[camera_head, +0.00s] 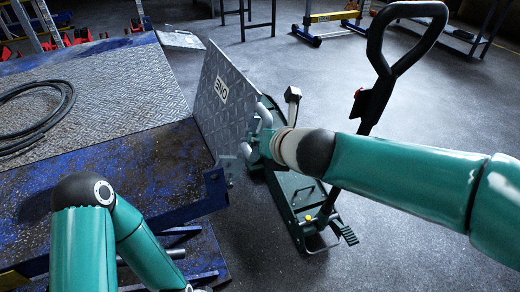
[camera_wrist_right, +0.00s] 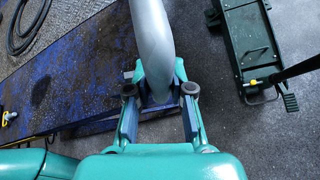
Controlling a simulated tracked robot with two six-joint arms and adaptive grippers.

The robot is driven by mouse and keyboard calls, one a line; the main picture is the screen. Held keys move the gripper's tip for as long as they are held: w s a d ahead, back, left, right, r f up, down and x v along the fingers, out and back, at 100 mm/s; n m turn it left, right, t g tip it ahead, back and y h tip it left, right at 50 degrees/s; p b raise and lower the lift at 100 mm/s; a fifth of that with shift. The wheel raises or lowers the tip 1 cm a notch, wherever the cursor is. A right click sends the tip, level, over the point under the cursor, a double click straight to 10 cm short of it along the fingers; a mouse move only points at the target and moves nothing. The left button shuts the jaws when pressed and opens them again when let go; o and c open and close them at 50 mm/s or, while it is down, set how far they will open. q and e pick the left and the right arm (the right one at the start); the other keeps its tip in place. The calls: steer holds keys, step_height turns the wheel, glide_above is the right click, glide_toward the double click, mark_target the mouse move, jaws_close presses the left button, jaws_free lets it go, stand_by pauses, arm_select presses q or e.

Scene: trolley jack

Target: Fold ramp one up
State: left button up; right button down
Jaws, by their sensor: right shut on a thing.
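Ramp one (camera_head: 220,98) is a grey tread-plate flap with a label. In the head view it stands steeply up along the edge of the blue platform (camera_head: 140,165). My right gripper (camera_head: 257,132) is at the flap's right edge, shut on it; the exact contact is partly hidden by the fingers. In the right wrist view my gripper's fingers (camera_wrist_right: 160,92) stand on both sides of the held spot, and a smooth grey shape covers part of it. My left arm shows at the lower left of the head view, but its gripper is out of frame.
A green trolley jack (camera_head: 298,193) with a tall black handle (camera_head: 383,85) stands on the floor close right of the flap. It also shows in the right wrist view (camera_wrist_right: 240,45). A black hose (camera_head: 35,120) lies on the platform. Open floor extends to the right.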

steer(key=s+a+n+t+h+b, duration=0.1)
steer(key=s+a+n+h, duration=0.1)
steer(key=s+a, duration=0.2)
steer(key=shift+s+a+r+n+t+h+b, duration=0.15)
steer(key=shift+s+a+n+t+h+b, duration=0.2)
steer(key=shift+a, duration=1.6)
steer(key=c, duration=1.2)
jaws_free()
steer(key=shift+o, duration=0.9)
steer(key=shift+a+r, duration=0.1)
steer(key=shift+r, duration=0.1)
